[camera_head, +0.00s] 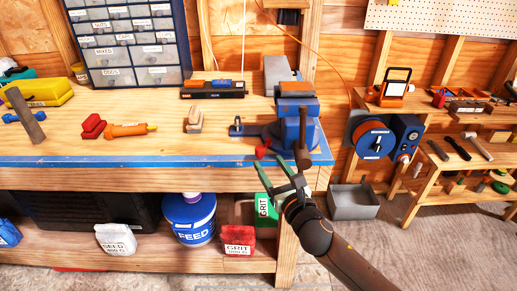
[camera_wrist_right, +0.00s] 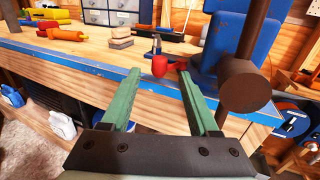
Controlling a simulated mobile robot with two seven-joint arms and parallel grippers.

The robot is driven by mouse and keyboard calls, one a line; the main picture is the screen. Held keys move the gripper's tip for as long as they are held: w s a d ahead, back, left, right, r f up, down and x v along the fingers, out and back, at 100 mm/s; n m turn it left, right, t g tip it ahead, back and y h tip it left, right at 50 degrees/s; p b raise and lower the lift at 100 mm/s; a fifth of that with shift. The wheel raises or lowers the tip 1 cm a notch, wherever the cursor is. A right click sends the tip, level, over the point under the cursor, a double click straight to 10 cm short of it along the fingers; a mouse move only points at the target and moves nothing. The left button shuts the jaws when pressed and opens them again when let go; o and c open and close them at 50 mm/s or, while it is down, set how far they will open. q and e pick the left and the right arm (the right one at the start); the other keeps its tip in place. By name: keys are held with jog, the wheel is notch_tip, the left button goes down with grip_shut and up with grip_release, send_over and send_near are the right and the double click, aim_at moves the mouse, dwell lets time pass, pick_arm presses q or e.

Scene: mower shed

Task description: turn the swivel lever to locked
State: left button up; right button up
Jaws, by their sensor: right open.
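The blue bench vise (camera_head: 294,122) stands at the right front corner of the workbench, with a dark handle bar hanging at its front. The swivel lever's red knob (camera_head: 262,149) shows low beside the vise base, near the blue bench edge. In the right wrist view the red knob (camera_wrist_right: 159,66) appears between my fingertips, beyond them; I cannot tell any contact. My right gripper (camera_head: 271,163) is open and empty, its green fingers pointing at the bench edge just below the knob. Lock markings cannot be read. My left gripper is out of view.
The vise's handle bar (camera_wrist_right: 245,85) is close to the right finger in the wrist view. The blue bench edge (camera_head: 150,161) lies under the fingers. Sanding blocks (camera_head: 194,120) and an orange tool (camera_head: 128,130) lie farther left. The bench top between them and the vise is mostly clear.

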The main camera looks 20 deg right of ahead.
aim_at(262, 153)
jog(key=w, duration=0.7)
jog(key=shift+w+a, duration=0.25)
jog(key=shift+a, duration=0.1)
grip_shut()
dwell(1.0)
